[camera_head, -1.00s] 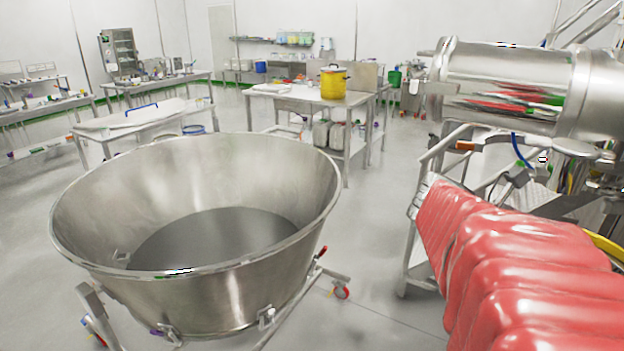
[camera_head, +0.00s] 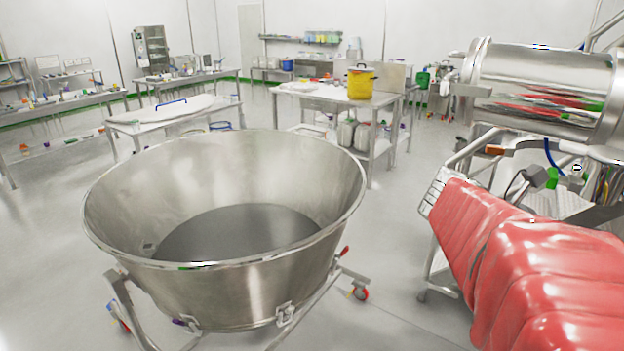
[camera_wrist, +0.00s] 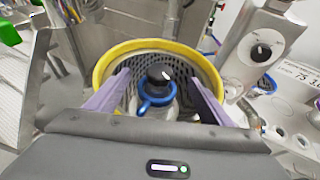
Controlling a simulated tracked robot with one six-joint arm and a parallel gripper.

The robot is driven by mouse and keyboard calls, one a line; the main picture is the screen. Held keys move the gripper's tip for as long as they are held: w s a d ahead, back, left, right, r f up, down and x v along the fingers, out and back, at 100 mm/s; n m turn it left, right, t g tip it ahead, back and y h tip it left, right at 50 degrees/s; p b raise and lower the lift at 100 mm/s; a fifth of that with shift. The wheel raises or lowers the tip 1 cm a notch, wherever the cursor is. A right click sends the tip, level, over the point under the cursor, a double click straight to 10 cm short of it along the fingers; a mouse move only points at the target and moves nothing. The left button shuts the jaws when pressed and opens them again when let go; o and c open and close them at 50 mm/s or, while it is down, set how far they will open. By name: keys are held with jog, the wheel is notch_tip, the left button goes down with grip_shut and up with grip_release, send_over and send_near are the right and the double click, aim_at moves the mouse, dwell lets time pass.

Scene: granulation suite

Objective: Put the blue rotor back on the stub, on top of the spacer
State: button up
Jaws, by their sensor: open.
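In the wrist view, my gripper (camera_wrist: 160,77) is open, with a pale purple finger on each side. Between the fingers, beyond their tips or level with them, a blue part (camera_wrist: 147,104) curves around a dark, rounded knob (camera_wrist: 159,76). It looks like the blue rotor. Pale metal shows below it. I cannot tell whether it touches the stub or spacer, which I cannot make out. A yellow-rimmed perforated basket (camera_wrist: 102,67) surrounds these parts. Neither finger visibly touches the blue part. The head view does not show the gripper or the rotor.
A white-grey housing (camera_wrist: 262,40) with a dark knob stands right of the basket. In the head view, a large steel bowl (camera_head: 110,190) on a wheeled frame fills the middle. A steel drum (camera_head: 540,85) is at upper right. Open floor (camera_head: 400,240) lies between them.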

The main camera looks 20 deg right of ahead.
jog(key=v, duration=1.1)
dwell(1.1)
jog(key=w+a+f+m+t+y, duration=0.2)
jog(key=w+a+f+m+t, duration=0.25)
jog(key=f, duration=0.35)
jog(key=w+a+f+m+t+y, duration=0.3)
jog(key=a+f, duration=0.3)
jog(key=f, duration=0.1)
jog(key=w+a+f+m+t+y, duration=0.1)
jog(key=a+t+y, duration=0.2)
jog(key=a, duration=0.7)
jog(key=w+a+f+m+t+y, duration=0.1)
jog(key=w+a+m+t+y, duration=0.1)
jog(key=a, duration=0.8)
jog(key=shift+a+f+t+y, duration=0.25)
jog(key=shift+t+y, duration=0.15)
jog(key=shift+t, duration=0.25)
jog(key=shift+c, duration=0.2)
